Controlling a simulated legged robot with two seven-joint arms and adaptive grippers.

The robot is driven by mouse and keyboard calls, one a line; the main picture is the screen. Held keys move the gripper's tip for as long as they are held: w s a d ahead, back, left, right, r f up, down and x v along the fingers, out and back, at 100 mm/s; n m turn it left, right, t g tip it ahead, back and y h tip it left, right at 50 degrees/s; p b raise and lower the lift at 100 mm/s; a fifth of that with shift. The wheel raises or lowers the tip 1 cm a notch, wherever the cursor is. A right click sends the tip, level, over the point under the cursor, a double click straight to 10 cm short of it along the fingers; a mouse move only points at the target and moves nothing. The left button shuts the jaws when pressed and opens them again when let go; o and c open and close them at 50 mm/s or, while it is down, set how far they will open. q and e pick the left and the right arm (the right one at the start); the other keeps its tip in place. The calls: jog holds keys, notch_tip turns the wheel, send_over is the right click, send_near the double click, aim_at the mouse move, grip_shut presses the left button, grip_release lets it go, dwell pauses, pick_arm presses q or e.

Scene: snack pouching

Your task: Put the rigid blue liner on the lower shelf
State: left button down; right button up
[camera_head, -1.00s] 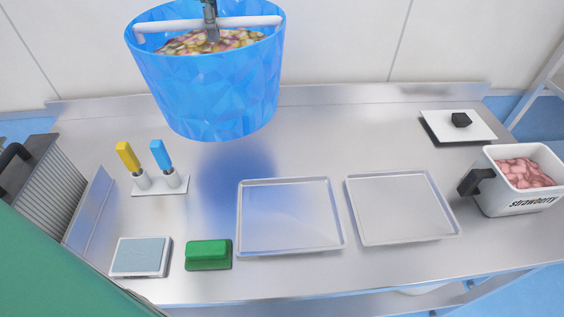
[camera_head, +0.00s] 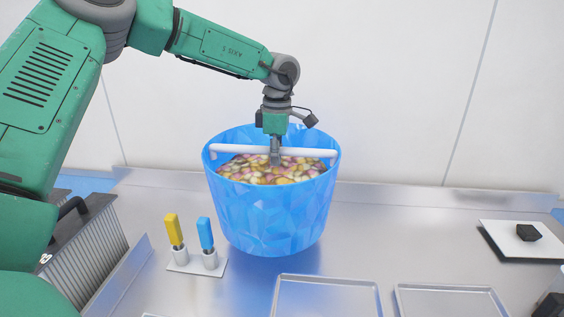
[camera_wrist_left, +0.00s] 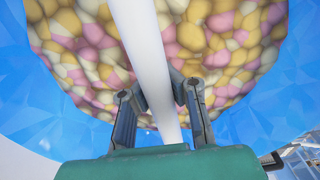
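The rigid blue liner (camera_head: 272,215) is a faceted blue tub filled with yellow, pink and white pieces. A white bar (camera_head: 300,151) runs across its top as a handle. My left gripper (camera_head: 275,160) is shut on this bar near its middle, with the arm above it. In the left wrist view the two fingers (camera_wrist_left: 160,105) stand on either side of the white bar (camera_wrist_left: 145,45), with the pieces below. The liner hangs upright over the back of the steel table. The lower shelf cannot be made out now. My right gripper is out of view.
Yellow and blue handled tools (camera_head: 173,230) stand in a small holder left of the liner. Two metal trays (camera_head: 326,281) lie in front. A white board (camera_head: 515,239) with a black block is at right. A ribbed grey container (camera_head: 85,250) stands at left.

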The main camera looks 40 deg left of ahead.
pick_arm(q)
notch_tip(320, 180, down, 7)
jog(key=shift+w+r, duration=0.15)
jog(key=c, duration=2.1)
grip_release()
jog(key=o, duration=0.4)
jog(key=shift+s, duration=0.2)
jog(key=shift+d, duration=0.1)
